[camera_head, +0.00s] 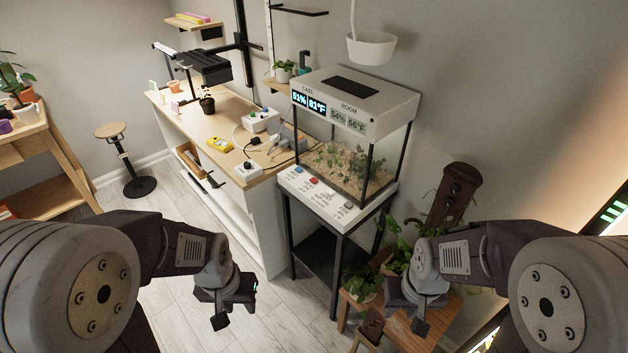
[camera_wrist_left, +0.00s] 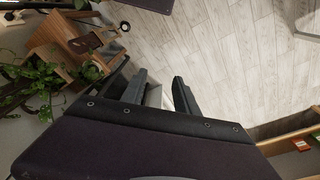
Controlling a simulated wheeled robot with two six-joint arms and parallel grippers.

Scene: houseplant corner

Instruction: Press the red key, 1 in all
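The red key (camera_head: 314,181) is a small red block on the white control panel (camera_head: 322,199) at the front of the terrarium. A blue key (camera_head: 298,169) sits to its left, and paler keys sit to its right. My left gripper (camera_head: 222,308) hangs low over the floor, left of the terrarium stand and well apart from the panel. In the left wrist view its fingers (camera_wrist_left: 160,92) are apart with nothing between them. My right gripper (camera_head: 402,308) hangs low in front of the plants at right, also far from the key. Its finger gap is not clear.
The terrarium (camera_head: 350,160) stands on a black stand (camera_head: 332,240). A workbench (camera_head: 225,135) with devices and cables is left of it. Potted plants (camera_head: 362,283) and wooden stools (camera_head: 410,328) crowd the lower right. The floor (camera_head: 180,300) left of the stand is clear.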

